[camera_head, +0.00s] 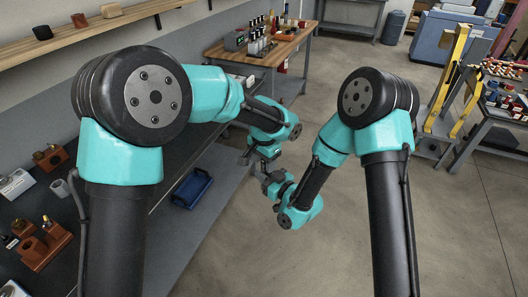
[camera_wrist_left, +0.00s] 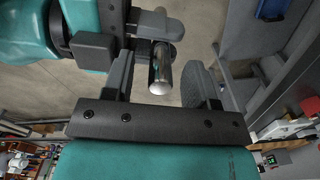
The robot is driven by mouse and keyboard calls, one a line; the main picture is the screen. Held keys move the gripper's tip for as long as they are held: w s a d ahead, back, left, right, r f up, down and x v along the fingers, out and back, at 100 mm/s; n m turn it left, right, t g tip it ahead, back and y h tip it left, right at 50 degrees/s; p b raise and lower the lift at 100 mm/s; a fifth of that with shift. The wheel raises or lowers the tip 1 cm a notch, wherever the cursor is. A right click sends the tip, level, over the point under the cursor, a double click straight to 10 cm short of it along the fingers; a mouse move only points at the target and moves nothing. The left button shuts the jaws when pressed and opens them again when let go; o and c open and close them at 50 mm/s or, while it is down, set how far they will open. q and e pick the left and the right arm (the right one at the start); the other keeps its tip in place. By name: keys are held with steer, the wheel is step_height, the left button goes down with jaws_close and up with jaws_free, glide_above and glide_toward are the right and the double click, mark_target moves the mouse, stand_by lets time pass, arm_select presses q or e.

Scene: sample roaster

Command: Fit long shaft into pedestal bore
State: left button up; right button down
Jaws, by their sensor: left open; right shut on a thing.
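A shiny metal shaft (camera_wrist_left: 160,73) shows in the left wrist view, its rounded end toward the camera. My right gripper (camera_wrist_left: 158,25) is shut on it. My left gripper (camera_wrist_left: 161,75) is open, with one finger on each side of the shaft's free end and a visible gap to the right finger. In the head view both grippers meet in mid-air beyond the bench; the left gripper (camera_head: 264,160) and right gripper (camera_head: 268,180) are small and dark there, and the shaft cannot be made out. I cannot identify the pedestal or its bore.
A wooden-topped table (camera_head: 258,50) stands behind.

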arm_select(q)
steer(key=shift+f, duration=0.45)
jaws_close()
arm_select(e)
steer(key=c, duration=0.9)
jaws_free()
